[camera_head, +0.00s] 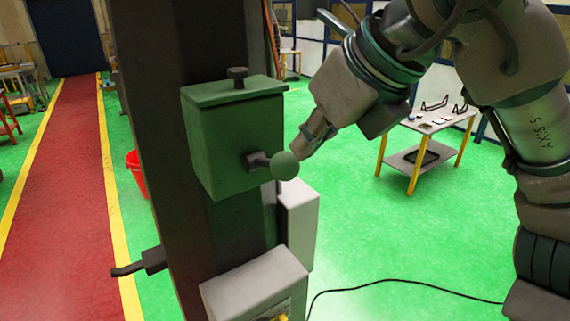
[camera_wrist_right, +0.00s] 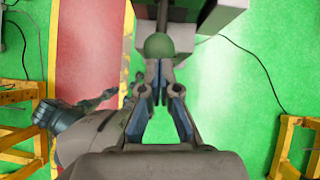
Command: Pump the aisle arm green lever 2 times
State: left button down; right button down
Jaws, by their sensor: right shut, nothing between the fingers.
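The green lever shows as a ball knob (camera_head: 285,165) on a short dark stem, on the front of a green box (camera_head: 232,140) fixed to a dark column. My right gripper (camera_head: 303,150) is at the knob's upper right, its fingertips close to the knob. In the right wrist view the knob (camera_wrist_right: 159,46) sits just beyond the fingertips of my right gripper (camera_wrist_right: 158,84). The fingers are shut with nothing between them. I cannot tell whether they touch the knob. My left gripper is not seen in the head view.
The dark column (camera_head: 178,100) stands close in front. Grey boxes (camera_head: 255,285) sit below the green box, and a black handle (camera_head: 140,263) sticks out at lower left. A small table (camera_head: 428,160) stands at the back right. A black cable (camera_head: 400,283) lies on the green floor.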

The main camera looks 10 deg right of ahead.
jog(key=x, duration=0.3)
jog(key=shift+s+b, duration=0.1)
jog(key=shift+b, duration=0.2)
jog(key=shift+s+d+f, duration=0.15)
jog(key=shift+s, duration=0.05)
jog(key=f+b, duration=0.4)
jog(key=shift+w+a+f, duration=0.25)
send_near(295, 165)
jog(key=s, duration=0.1)
jog(key=s+d, duration=0.1)
jog(key=s, duration=0.2)
jog(key=shift+d+f, duration=0.15)
jog(key=shift+d, duration=0.2)
dwell(0.5)
